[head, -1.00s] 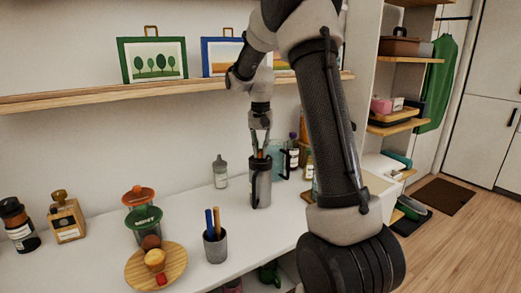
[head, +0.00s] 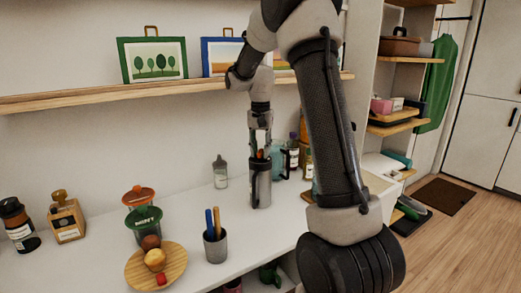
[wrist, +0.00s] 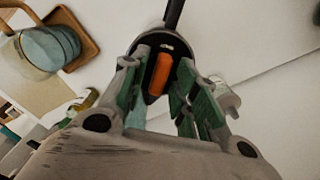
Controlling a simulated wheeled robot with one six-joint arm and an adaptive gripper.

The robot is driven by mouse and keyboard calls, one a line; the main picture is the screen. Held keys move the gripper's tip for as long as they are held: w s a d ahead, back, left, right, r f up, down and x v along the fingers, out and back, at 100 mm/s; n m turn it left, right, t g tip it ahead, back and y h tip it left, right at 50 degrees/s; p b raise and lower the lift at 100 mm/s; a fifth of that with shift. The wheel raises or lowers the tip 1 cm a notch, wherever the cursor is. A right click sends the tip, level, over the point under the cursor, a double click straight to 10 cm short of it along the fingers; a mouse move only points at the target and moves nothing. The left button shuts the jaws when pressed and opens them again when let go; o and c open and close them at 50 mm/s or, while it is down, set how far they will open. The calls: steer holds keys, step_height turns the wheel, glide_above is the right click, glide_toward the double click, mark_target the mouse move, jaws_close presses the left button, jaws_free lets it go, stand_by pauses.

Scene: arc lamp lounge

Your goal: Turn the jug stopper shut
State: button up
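My gripper (head: 260,152) points straight down over the jug's top. In the wrist view my gripper (wrist: 164,72) has its green-padded fingers apart, one on each side of the orange tab, with visible gaps. I cannot tell the exact height of the fingertips against the tab. The jug's handle sticks out at the top of the wrist view.
A squeeze bottle (head: 220,172) stands left of the jug. A teal pitcher (head: 277,160) and bottles stand close behind it to the right. A pen cup (head: 215,246) and a wooden plate (head: 138,277) of food are nearer. A shelf (head: 180,90) runs above.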

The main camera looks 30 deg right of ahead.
mark_target(260, 150)
step_height(260, 150, up, 12)
stand_by(0.7)
stand_by(0.4)
